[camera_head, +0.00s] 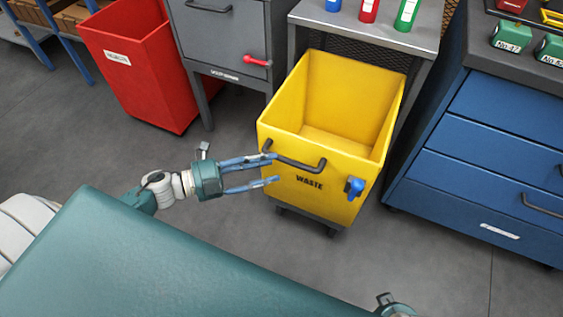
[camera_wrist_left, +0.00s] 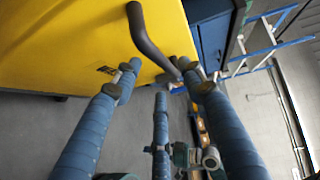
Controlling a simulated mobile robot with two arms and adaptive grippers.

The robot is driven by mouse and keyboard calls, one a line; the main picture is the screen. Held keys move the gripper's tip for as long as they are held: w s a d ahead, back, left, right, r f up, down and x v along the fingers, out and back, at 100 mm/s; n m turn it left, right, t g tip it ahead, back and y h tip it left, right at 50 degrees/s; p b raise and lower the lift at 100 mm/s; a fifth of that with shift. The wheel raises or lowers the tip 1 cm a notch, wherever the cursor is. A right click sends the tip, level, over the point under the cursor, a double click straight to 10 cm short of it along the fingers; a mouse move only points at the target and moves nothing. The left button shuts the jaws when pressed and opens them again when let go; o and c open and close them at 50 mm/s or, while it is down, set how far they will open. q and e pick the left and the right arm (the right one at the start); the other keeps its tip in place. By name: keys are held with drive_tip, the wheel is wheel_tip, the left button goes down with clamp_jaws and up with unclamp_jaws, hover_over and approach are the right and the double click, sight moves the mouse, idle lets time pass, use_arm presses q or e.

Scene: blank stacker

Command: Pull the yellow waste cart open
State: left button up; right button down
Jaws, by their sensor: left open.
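The yellow waste cart (camera_head: 345,183) is an open, empty bin with "WASTE" on its front. It stands largely out from under a grey table, its far end beneath the tabletop. A dark bar handle (camera_head: 297,163) is on its front, with a blue latch-like part (camera_head: 355,187) to the right. My left gripper (camera_head: 275,169) is open at the handle's left end. In the left wrist view the handle (camera_wrist_left: 150,45) passes between the spread fingers (camera_wrist_left: 160,82); contact cannot be told. Only a small teal part at the bottom edge may belong to my right arm.
A red bin (camera_head: 130,65) and a grey cabinet (camera_head: 222,40) stand to the left. A blue drawer unit (camera_head: 485,150) stands close on the right. The floor (camera_head: 430,255) in front of the cart is clear.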

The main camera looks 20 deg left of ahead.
use_arm(q)
drive_tip(key=v, duration=0.6)
drive_tip(key=shift+w+a, duration=0.1)
idle(0.3)
